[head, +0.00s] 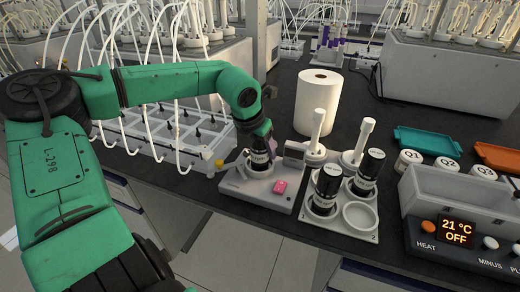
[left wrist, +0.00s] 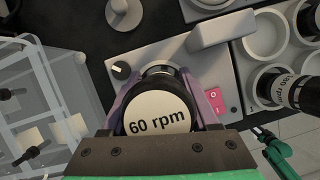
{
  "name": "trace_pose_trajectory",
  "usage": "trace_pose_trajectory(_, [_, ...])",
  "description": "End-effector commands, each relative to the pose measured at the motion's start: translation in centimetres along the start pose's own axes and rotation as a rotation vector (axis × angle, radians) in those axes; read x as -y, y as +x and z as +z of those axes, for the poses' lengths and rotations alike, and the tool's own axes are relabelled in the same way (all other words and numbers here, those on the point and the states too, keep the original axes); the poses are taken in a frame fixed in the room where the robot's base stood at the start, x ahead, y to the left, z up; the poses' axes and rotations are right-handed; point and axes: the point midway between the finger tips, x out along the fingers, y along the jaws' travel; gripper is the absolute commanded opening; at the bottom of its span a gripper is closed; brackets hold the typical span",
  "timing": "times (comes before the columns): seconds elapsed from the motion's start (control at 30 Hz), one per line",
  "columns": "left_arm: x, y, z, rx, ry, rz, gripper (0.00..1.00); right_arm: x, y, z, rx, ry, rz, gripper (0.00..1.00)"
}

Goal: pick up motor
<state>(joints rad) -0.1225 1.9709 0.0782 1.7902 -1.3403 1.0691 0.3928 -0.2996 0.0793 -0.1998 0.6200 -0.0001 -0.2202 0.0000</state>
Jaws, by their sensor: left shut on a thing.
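A dark motor with a white "60 rpm" label (left wrist: 157,114) sits between the two purple fingers of my left gripper (left wrist: 160,100) in the left wrist view. The fingers are shut on its sides. In the head view the gripper (head: 260,138) points down at the grey stirrer base (head: 250,187) with a pink switch, and the held motor (head: 261,160) is partly hidden. I cannot tell whether it touches the base. Two other black motors (head: 370,170) (head: 326,187) stand upright in a grey holder (head: 371,229) to the right.
A white paper roll (head: 317,103) stands behind the base. White-topped posts (head: 316,130) stand beside the holder. A clear rack with tubes (head: 160,135) is close on the left. Lidded jars (head: 408,160) and a heating bath (head: 450,190) stand at the right. The holder has an empty round place.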

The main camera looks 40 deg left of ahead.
Motion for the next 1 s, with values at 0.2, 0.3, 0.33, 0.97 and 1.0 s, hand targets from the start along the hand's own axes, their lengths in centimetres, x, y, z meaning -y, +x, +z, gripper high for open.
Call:
trace_pose_trajectory(0.2, [0.0,-0.5,0.3,0.002,-0.001,0.001,0.00,0.0,0.0,0.0,0.001,0.000,0.000,0.50])
trace_pose_trajectory(0.3, [0.0,-1.5,0.8,0.005,0.000,0.002,0.00,0.0,0.1,0.1,0.001,0.000,0.000,0.50])
trace_pose_trajectory(0.33, [0.0,-2.0,1.0,0.005,0.000,0.002,0.00,0.0,0.2,0.1,0.001,0.000,0.000,0.50])
trace_pose_trajectory(0.97, [0.0,-18.2,7.6,0.001,0.000,0.001,0.00,-0.1,-0.5,0.0,0.001,-0.001,0.001,0.50])
trace_pose_trajectory(1.0, [0.0,-18.4,7.7,0.001,0.000,0.000,0.00,-0.1,-0.5,0.0,0.001,-0.001,0.001,0.50])
